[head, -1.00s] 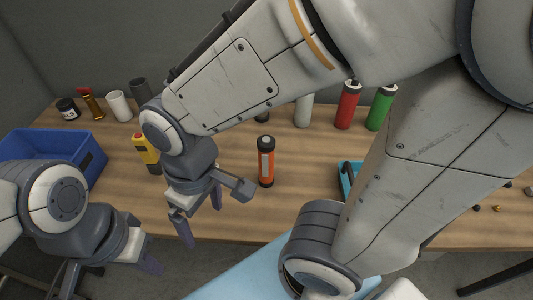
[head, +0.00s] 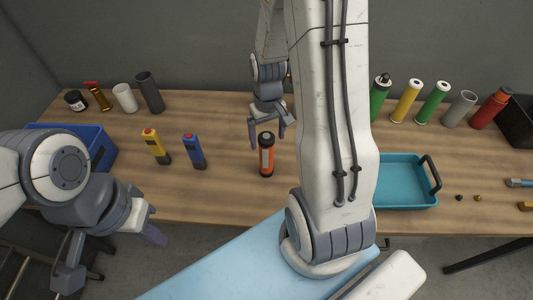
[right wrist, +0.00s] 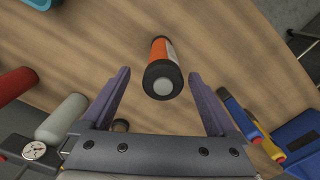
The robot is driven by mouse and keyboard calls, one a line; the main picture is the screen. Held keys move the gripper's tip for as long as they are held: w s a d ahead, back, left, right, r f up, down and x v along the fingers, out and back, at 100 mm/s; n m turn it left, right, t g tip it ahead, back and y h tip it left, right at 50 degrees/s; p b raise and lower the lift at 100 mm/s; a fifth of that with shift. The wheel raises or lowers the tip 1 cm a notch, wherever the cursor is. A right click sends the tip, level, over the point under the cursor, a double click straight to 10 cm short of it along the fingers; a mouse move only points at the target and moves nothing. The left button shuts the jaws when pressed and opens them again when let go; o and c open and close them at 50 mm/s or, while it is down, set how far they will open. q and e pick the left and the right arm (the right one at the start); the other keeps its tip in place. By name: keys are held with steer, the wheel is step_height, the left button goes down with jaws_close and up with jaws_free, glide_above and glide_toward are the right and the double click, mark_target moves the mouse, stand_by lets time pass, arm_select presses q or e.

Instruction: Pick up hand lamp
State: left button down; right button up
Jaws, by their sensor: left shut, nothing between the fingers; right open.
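The hand lamp looks to be the orange cylinder with black ends and a pale label (head: 266,158), standing upright on the wooden table (head: 225,205). My right gripper (head: 267,138) is open at the lamp's far side, by its upper end. In the right wrist view the lamp (right wrist: 163,68) shows between the two spread purple fingers, apart from both. My left gripper (head: 150,233) is shut and empty, in front of the table's near edge at left.
A yellow tool (head: 155,146) and a blue one (head: 194,151) stand left of the lamp. A blue crate (head: 95,150) is at far left, a teal tray (head: 405,190) at right. Cylinders, including a yellow one (head: 406,101), line the back. Table between blue tool and lamp is clear.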

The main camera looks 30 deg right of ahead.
mark_target(266, 156)
steer(key=shift+w+a+f+p, duration=0.1)
steer(key=shift+f+p, duration=0.35)
steer(key=shift+f, duration=1)
steer(key=shift+a+f+p, duration=0.1)
steer(key=shift+f+p, duration=0.3)
steer(key=shift+f, duration=1.05)
jaws_close()
steer(key=shift+r, duration=0.1)
